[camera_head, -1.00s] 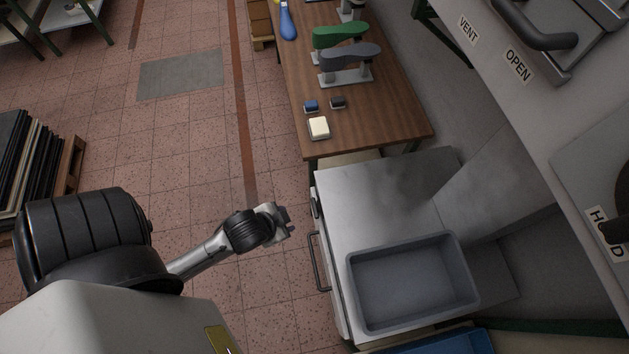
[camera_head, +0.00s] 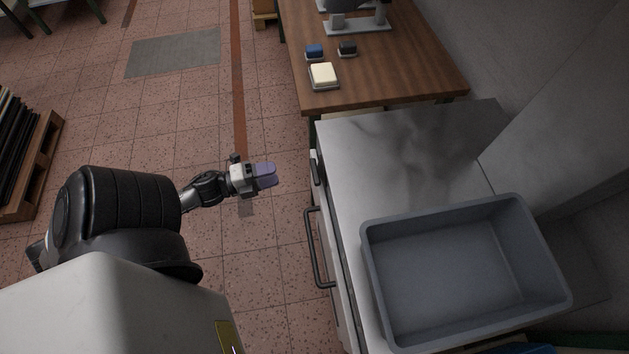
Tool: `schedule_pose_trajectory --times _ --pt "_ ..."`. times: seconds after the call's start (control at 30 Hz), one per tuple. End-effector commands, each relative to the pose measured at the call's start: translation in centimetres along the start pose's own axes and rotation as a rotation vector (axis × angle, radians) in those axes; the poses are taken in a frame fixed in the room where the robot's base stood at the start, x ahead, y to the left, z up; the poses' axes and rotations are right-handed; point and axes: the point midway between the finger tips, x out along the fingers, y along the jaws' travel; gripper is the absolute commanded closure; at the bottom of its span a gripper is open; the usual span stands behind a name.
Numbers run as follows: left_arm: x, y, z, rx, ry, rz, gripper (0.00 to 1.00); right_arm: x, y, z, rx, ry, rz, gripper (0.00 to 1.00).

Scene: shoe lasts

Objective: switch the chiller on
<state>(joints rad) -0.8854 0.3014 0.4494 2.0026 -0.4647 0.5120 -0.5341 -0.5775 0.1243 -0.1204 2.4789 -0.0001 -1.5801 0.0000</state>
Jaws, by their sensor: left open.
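The chiller is probably the low metal cabinet (camera_head: 375,146) right of centre, with a grey steel top. A dark bar handle (camera_head: 313,248) runs along its left-facing front. A small pale and dark fitting (camera_head: 316,168) sits on that front near the far corner; I cannot tell whether it is a switch. My left gripper (camera_head: 272,175) is left of the cabinet front, close to the fitting but apart from it. Its purple-grey fingers point right and hold nothing. My right gripper is out of view.
A grey open bin (camera_head: 377,300) stands on the cabinet top. Beyond is a wooden table (camera_head: 420,75) with a cream block (camera_head: 323,75), a blue block (camera_head: 314,51) and a dark block (camera_head: 347,48). A stacked pallet (camera_head: 30,165) is at far left. The tiled floor between is clear.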

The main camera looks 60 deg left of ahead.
Motion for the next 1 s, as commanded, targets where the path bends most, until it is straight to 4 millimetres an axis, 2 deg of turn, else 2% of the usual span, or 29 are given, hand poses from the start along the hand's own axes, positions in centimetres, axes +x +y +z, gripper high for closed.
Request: schedule_pose_trajectory --times 0.03,0.1,0.23,0.37,0.8,1.0 --pt "-0.4 1.4 0.2 0.025 0.025 -0.003 0.54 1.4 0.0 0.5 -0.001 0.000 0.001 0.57" --pt "-0.8 1.9 0.2 0.051 0.056 -0.010 0.54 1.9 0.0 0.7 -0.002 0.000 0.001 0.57" --pt "-1.1 2.2 0.2 0.081 0.092 -0.018 0.54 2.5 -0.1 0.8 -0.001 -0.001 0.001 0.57" --pt "-0.2 2.2 0.1 0.091 0.104 -0.022 0.54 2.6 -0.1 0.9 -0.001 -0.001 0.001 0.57" --pt "7.7 2.0 -0.8 0.089 0.105 -0.024 0.54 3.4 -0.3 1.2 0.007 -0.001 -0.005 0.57" --pt "10.4 2.0 -1.1 0.088 0.104 -0.023 0.54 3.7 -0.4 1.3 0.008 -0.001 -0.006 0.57"
